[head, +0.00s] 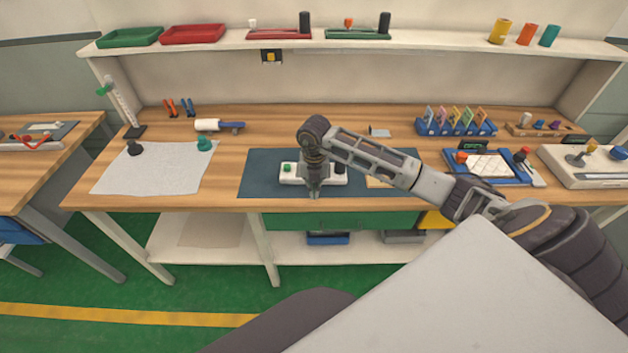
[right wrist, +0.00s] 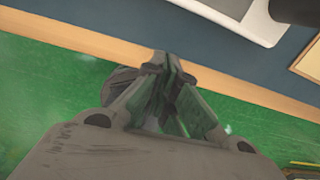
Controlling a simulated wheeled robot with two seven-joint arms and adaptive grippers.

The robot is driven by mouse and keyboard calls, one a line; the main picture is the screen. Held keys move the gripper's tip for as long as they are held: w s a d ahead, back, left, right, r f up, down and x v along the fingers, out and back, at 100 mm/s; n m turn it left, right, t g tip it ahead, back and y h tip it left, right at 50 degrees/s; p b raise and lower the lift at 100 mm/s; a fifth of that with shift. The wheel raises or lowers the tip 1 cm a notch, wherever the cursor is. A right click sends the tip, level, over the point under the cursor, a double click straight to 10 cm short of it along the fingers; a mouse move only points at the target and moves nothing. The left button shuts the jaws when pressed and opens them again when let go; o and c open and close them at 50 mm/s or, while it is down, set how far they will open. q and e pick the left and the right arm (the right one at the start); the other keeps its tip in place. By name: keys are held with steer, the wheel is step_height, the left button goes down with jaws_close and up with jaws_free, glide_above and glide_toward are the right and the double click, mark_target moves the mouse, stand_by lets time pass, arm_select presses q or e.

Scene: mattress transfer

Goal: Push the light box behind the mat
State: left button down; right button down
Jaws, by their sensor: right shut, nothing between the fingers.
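The light box (head: 288,171) is white with a green button and a dark knob. It lies on the dark blue mat (head: 258,186), and its middle is hidden behind my right gripper. My right gripper (head: 314,193) points down, shut and empty, at the near side of the box. In the right wrist view, my fingertips (right wrist: 168,62) are together near the table's front edge. A corner of the light box (right wrist: 240,12) shows there at the top, apart from the fingertips in the picture, on the mat (right wrist: 140,25). My left gripper is not in view.
A tan board (head: 378,182) lies at the mat's right. A small grey piece (head: 379,131) stands behind the mat, and a white roller (head: 208,125) lies back left. Wood behind the mat is mostly bare. A shelf (head: 420,49) runs above the table.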

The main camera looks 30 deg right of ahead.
mark_target(314, 201)
step_height(314, 201, down, 3)
steer(key=shift+f, duration=0.2)
steer(key=shift+w+d+r+p, duration=0.15)
steer(key=shift+w+d+p, duration=0.05)
steer(key=shift+w+p, duration=0.15)
steer(key=shift+w+d+p, duration=0.2)
steer(key=shift+w+d, duration=0.2)
steer(key=shift+w, duration=0.3)
steer(key=shift+w+d+p, duration=0.15)
steer(key=shift+w+d, duration=0.25)
steer(key=shift+w, duration=0.25)
steer(key=shift+d, duration=0.1)
